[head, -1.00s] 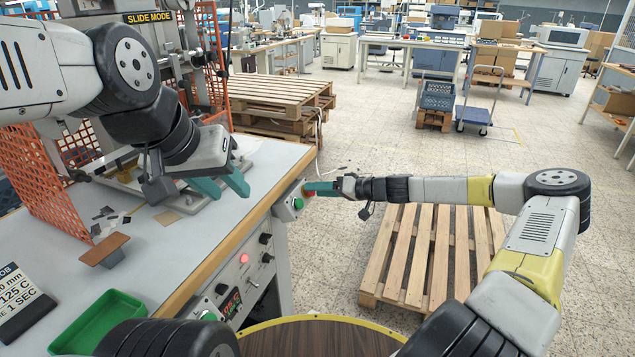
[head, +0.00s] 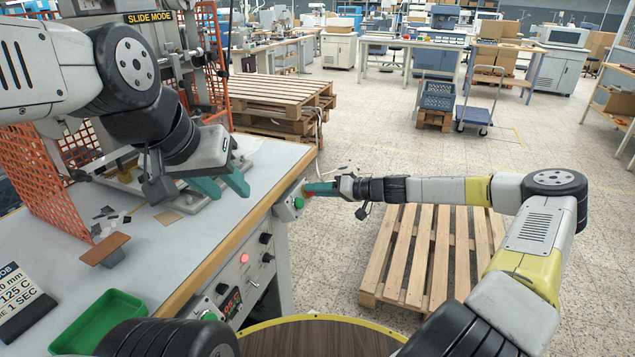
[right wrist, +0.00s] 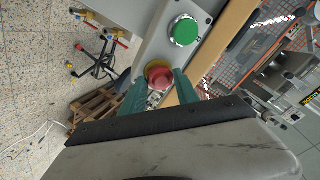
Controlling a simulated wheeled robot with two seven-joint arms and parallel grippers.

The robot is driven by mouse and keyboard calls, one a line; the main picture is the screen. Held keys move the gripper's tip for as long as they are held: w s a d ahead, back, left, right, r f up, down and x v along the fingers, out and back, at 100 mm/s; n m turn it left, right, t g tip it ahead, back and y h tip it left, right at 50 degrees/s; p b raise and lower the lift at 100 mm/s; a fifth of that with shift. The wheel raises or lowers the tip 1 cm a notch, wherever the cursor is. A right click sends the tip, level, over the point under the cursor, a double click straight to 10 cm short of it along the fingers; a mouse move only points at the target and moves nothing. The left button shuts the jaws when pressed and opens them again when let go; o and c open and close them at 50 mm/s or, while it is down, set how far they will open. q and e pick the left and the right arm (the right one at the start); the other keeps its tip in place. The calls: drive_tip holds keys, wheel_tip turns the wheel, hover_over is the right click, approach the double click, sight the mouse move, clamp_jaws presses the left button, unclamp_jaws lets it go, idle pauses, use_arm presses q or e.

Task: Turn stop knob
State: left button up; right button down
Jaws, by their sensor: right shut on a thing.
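The red stop knob (right wrist: 159,76) sits on a yellow base beside a green button (right wrist: 186,30) on a grey control box in the right wrist view. My right gripper (right wrist: 159,88) has its teal fingers on both sides of the red knob, shut on it. In the head view the right gripper (head: 308,188) reaches the box at the table's right edge, and its fingers hide most of the knob. The green button (head: 298,203) shows just below it. My left gripper (head: 222,187) hangs over the table near the press, with its two teal fingers apart and nothing seen between them.
The press with an orange mesh guard (head: 38,180) stands at the left. A brown stamp-like block (head: 104,250), a green tray (head: 97,322) and a job card (head: 22,303) lie on the grey table (head: 180,250). A wooden pallet (head: 425,255) lies under my right arm.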

drive_tip(key=shift+s+a+m+t+h, duration=0.1)
drive_tip(key=shift+m+t+h, duration=0.2)
drive_tip(key=shift+m, duration=1.25)
drive_tip(key=shift+s+m+t+h, duration=0.1)
drive_tip(key=shift+m+t+h, duration=0.2)
drive_tip(key=shift+m, duration=1.25)
drive_tip(key=c, duration=0.9)
unclamp_jaws()
drive_tip(key=shift+v, duration=3.9)
